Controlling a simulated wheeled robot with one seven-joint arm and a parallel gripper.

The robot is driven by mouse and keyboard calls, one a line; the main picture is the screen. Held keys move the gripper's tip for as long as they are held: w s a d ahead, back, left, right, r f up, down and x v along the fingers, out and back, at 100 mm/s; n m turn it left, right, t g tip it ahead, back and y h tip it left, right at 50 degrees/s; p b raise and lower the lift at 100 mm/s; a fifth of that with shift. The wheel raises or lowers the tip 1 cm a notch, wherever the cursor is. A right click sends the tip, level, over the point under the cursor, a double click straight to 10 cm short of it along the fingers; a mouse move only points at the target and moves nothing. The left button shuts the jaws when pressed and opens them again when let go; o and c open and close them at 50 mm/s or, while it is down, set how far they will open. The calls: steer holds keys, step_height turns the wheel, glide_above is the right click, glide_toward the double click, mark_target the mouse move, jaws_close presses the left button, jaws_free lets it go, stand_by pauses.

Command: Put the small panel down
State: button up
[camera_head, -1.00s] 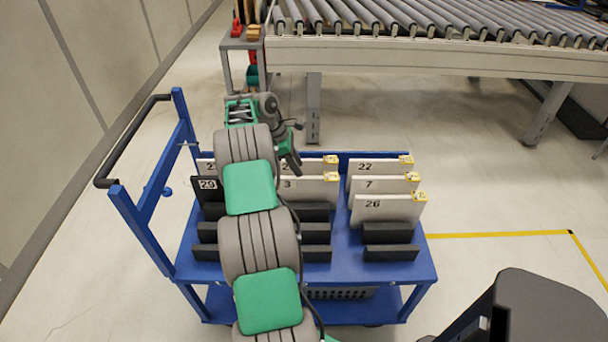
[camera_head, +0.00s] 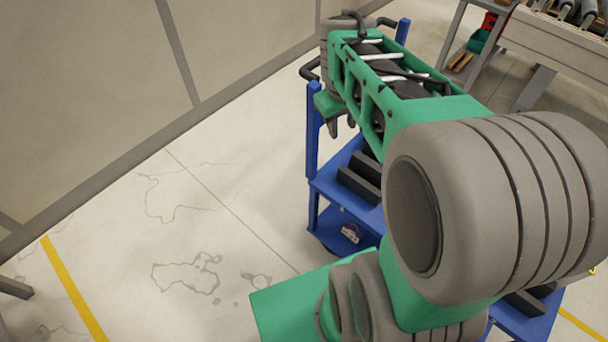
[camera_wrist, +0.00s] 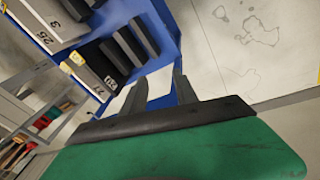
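My gripper (camera_head: 343,126) is over the left end of the blue cart (camera_head: 327,188), near its handle. In the wrist view its two dark fingers (camera_wrist: 157,90) stand apart, and I see no panel clearly clamped between them. Pale patches show beside and between the fingers; I cannot tell whether they are panel or floor. Which one is the small panel is not clear. My arm hides most of the cart in the head view.
Black slotted holders (camera_head: 360,178) sit on the cart top, and they also show in the wrist view (camera_wrist: 128,45). The roller conveyor (camera_head: 560,45) is at the upper right. A wall (camera_head: 100,90) runs along the left. The floor between wall and cart is clear.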

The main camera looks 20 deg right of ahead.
steer(key=s+a+f+y, duration=0.1)
steer(key=s+a, duration=0.3)
steer(key=a, duration=0.2)
steer(key=s+a+f+m+t, duration=0.1)
steer(key=s+a+f, duration=0.1)
steer(key=s+a, duration=0.2)
steer(key=a, duration=0.3)
steer(key=shift+s+y, duration=0.3)
steer(key=shift+y, duration=0.1)
